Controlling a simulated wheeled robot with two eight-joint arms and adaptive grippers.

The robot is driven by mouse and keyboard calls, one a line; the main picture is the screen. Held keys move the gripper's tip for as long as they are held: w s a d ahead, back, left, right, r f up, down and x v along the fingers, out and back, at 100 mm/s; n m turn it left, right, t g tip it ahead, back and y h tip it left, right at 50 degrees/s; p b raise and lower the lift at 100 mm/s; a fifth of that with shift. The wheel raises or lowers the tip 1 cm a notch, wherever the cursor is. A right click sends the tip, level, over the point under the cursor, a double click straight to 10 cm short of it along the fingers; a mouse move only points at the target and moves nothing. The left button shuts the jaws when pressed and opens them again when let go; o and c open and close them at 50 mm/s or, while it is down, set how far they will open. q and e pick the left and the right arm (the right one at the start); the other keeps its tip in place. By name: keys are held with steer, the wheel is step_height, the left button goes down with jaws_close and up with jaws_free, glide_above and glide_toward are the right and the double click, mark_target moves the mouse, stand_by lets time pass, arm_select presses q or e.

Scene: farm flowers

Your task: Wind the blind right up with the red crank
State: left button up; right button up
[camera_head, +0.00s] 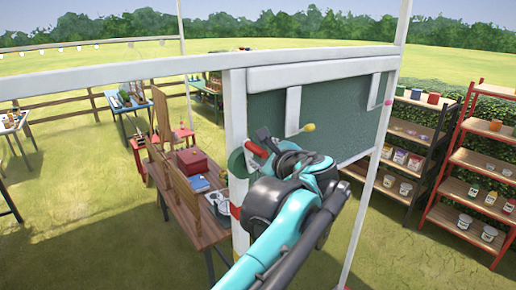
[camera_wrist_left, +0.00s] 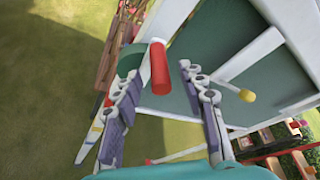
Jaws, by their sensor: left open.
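The red crank handle (camera_head: 256,149) sticks out beside the white post (camera_head: 237,110), in front of a round green disc (camera_head: 236,163). My left gripper (camera_head: 265,142) is at the handle, its fingers partly hidden by its own body. In the left wrist view, the red handle (camera_wrist_left: 159,68) lies between the two open fingertips of my left gripper (camera_wrist_left: 160,72), with a gap visible on each side. The dark green blind (camera_head: 345,118) hangs down below the white rail, right of the post. My right gripper is not in view.
Two white strips end in a yellow knob (camera_head: 309,127) and a pink knob (camera_head: 388,103) in front of the blind. A wooden table (camera_head: 190,215) with a red box (camera_head: 192,160) stands left of the post. Shelves (camera_head: 470,165) with pots stand at the right.

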mark_target(258, 151)
arm_select(q)
steer(key=x, duration=0.4)
steer(key=shift+s, duration=0.3)
steer(key=c, duration=0.3)
jaws_close()
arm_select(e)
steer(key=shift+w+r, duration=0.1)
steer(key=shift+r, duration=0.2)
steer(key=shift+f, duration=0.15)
